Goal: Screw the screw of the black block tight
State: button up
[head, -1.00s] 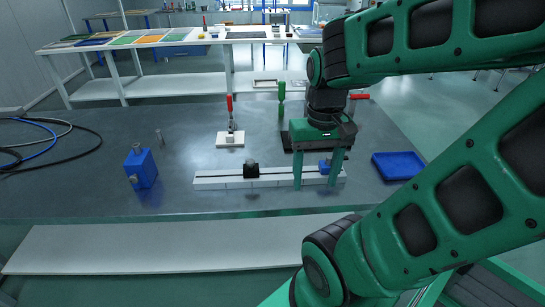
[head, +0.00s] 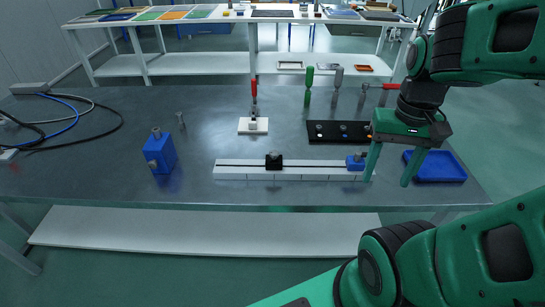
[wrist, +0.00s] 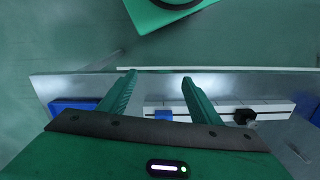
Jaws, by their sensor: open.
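The black block (head: 274,163) sits on the white slotted rail (head: 235,173), right of the rail's left end. Its screw shows only as a small dark knob on top, too small to tell how far it is turned. The black block also shows in the wrist view (wrist: 244,117), right of my fingers. My gripper (head: 387,181) is open and empty, pointing down by the rail's right end, well right of the black block. In the wrist view, my two green fingers (wrist: 159,77) are spread apart with bare table edge and floor between their tips.
A blue block (head: 355,163) sits on the rail's right end, close to my left finger. A blue tray (head: 436,178) stands behind and right of my gripper. Another blue block (head: 160,152) stands left.

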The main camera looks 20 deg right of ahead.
aim_at(274, 153)
jog(key=u, duration=0.2)
jog(key=k, duration=1.75)
jog(key=u, duration=0.7)
jog(key=i, duration=1)
